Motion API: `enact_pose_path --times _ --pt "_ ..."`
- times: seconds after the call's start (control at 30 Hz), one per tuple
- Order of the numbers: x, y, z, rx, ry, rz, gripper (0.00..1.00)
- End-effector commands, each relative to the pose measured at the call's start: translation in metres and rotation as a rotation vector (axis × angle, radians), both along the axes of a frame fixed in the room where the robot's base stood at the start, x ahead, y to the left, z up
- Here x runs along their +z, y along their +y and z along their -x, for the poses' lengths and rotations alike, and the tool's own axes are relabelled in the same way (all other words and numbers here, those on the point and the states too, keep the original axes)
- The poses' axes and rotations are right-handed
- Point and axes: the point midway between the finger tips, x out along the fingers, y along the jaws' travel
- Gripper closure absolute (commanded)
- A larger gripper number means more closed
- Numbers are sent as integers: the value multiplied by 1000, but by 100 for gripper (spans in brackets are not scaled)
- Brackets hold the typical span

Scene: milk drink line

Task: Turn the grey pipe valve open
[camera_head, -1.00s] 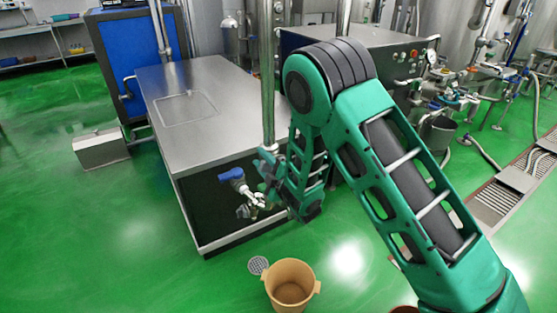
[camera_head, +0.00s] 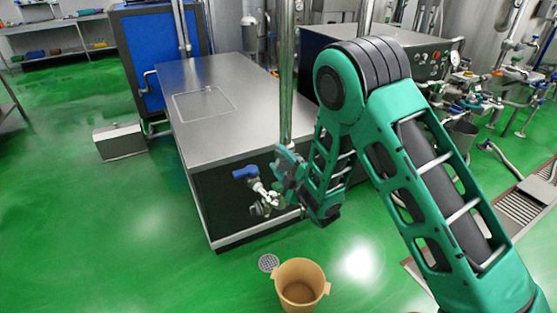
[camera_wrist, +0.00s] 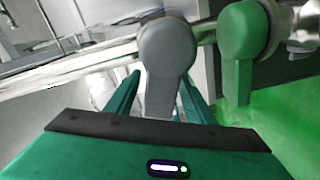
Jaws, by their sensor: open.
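The grey pipe valve handle (camera_wrist: 166,48) fills the middle of the wrist view. It has a round head at a metal pipe and a flat lever hanging down from it. My gripper (camera_wrist: 160,82) is open, with one green finger on each side of the grey lever. I cannot tell whether either finger touches it. In the head view my gripper (camera_head: 287,172) is at the front of the steel cabinet, close to the pipe fittings. I cannot pick out the grey handle there.
A green valve handle (camera_wrist: 240,48) hangs just right of the grey one. A tan bucket (camera_head: 300,287) stands on the floor in front. An upright steel pipe (camera_head: 287,75) rises behind my gripper.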

Motion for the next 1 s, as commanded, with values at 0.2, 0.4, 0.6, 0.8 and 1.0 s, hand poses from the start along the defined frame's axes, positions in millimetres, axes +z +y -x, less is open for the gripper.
enact_pose_path --times 0.2,0.4,0.6,0.8,1.0 --pt "0 -22 34 -1 4 -3 52" --pt "-1 -40 63 -1 4 -1 52" --pt "-1 -49 78 1 3 -1 52" --pt "0 -51 81 1 2 -1 52" --pt "0 -51 80 -1 4 -1 68"
